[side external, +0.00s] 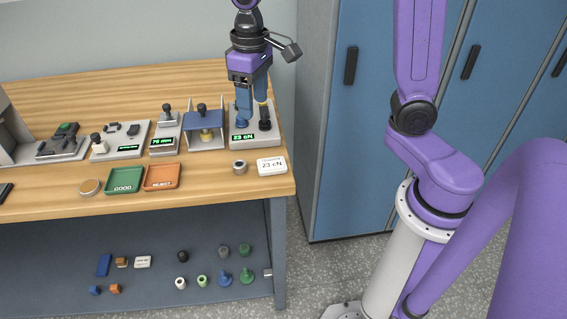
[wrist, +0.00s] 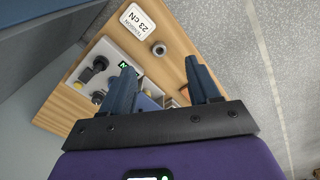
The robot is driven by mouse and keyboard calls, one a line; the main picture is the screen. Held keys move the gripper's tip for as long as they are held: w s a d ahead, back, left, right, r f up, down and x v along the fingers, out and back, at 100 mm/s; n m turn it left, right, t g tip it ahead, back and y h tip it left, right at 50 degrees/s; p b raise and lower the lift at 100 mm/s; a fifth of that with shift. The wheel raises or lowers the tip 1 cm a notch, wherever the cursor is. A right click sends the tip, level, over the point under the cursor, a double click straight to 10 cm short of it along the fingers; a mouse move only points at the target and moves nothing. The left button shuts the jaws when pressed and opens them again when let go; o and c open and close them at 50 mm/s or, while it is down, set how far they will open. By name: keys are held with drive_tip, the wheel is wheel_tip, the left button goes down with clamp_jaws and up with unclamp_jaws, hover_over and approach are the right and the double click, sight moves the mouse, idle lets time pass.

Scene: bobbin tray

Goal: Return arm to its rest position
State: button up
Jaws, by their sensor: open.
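My gripper (side external: 252,108) hangs at the far right end of the bench, over the grey device with the green "23 cN" readout (side external: 243,138). In the wrist view its two blue fingers (wrist: 163,76) stand wide apart, open, with nothing seen between them. The device (wrist: 118,52) lies beyond and left of the fingers there, with dark knobs on it. The fingers partly hide the device in both views. I cannot tell whether a fingertip touches it. My arm reaches in from above, with its purple links at right.
A white "23 cN" card (side external: 271,166) and a small grey ring (side external: 239,168) lie in front of the device. Left are a blue-topped stand (side external: 204,121), other devices, a green tray (side external: 124,187) and an orange tray (side external: 162,184). Blue lockers (side external: 350,110) stand right of the bench.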

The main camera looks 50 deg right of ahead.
drive_tip(key=s+d+f+n, duration=0.1)
drive_tip(key=s+n, duration=0.3)
drive_tip(key=s, duration=0.7)
drive_tip(key=s+d+f+n, duration=0.2)
drive_tip(key=s+n, duration=0.3)
drive_tip(key=s, duration=0.7)
drive_tip(key=shift+d+f+n, duration=0.15)
drive_tip(key=shift+f+n, duration=0.15)
drive_tip(key=shift+f, duration=0.5)
